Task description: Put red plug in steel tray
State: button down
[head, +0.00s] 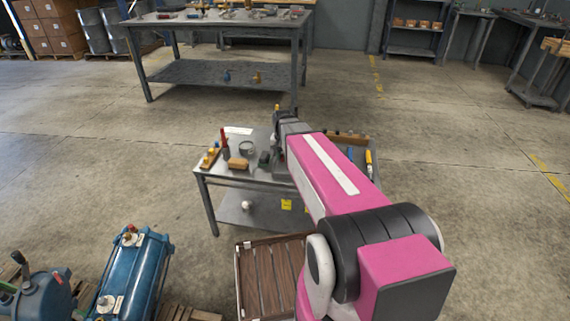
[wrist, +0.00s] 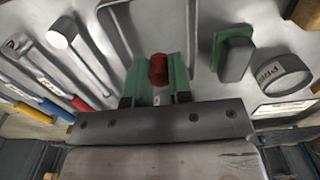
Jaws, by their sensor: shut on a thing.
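The red plug (wrist: 158,68) is between the two green-faced fingers of my gripper (wrist: 157,82) in the wrist view. My gripper is shut on it. The steel tray (wrist: 150,22) is a shallow grey rectangle with a raised rim, just beyond and under the plug in the wrist view. I cannot tell whether the plug touches the tray floor. In the head view my pink arm hides the plug, the tray and the fingertips.
A hammer (wrist: 88,55) and colour-handled tools (wrist: 35,112) lie left of the tray. A green-and-black block (wrist: 235,55) and a labelled ring (wrist: 284,76) stand to the right. The small metal bench (head: 215,172) is crowded; open floor surrounds much of it.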

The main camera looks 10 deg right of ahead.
aim_at(285, 169)
jog(key=shift+w+d+f, duration=0.45)
jog(key=shift+d+f, duration=0.1)
jog(key=shift+d, duration=0.05)
jog(key=shift+f, duration=1.85)
jog(key=c, duration=1)
grip_release()
jog(key=shift+f, duration=0.1)
jog(key=shift+c, duration=0.2)
notch_tip(285, 169, up, 12)
jog(key=s+f+n, duration=0.2)
jog(key=s+f, duration=0.2)
jog(key=s, duration=0.3)
jog(key=s+f+n, duration=0.2)
jog(key=s+f, duration=0.2)
jog(key=s, duration=0.4)
jog(key=shift+s+a+f+n, duration=0.2)
jog(key=shift+f+n, duration=0.1)
jog(key=shift+f, duration=0.1)
